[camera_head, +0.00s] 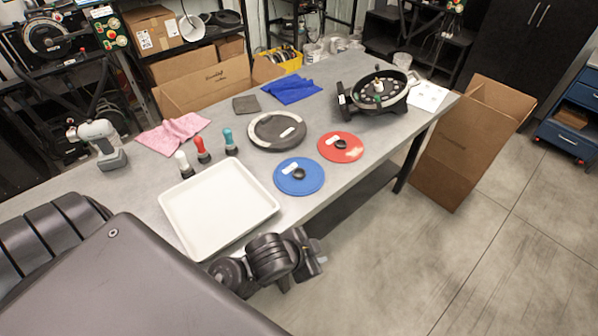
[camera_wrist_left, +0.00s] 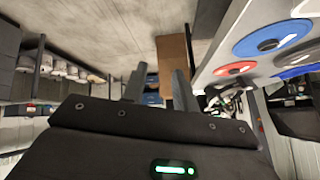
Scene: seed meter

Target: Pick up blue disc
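The blue disc (camera_head: 312,181) lies flat on the grey table near its front edge, with a black knob in its middle and a white label. It also shows in the left wrist view (camera_wrist_left: 256,39) at the upper right. My left gripper (camera_head: 314,254) is off the table's front edge, apart from the disc and nearer to me. In the left wrist view the two fingers of my left gripper (camera_wrist_left: 159,85) stand apart with nothing between them. The disc is to the right of the fingers there. My right gripper is in neither view.
A red disc (camera_head: 354,151) lies just behind and right of the blue one. A grey ring-shaped disc (camera_head: 259,137) lies behind. A white tray (camera_head: 181,238) is left of it, with several small bottles behind. The seed meter (camera_head: 350,99) stands at the back right. A carton (camera_head: 441,173) stands beside the table.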

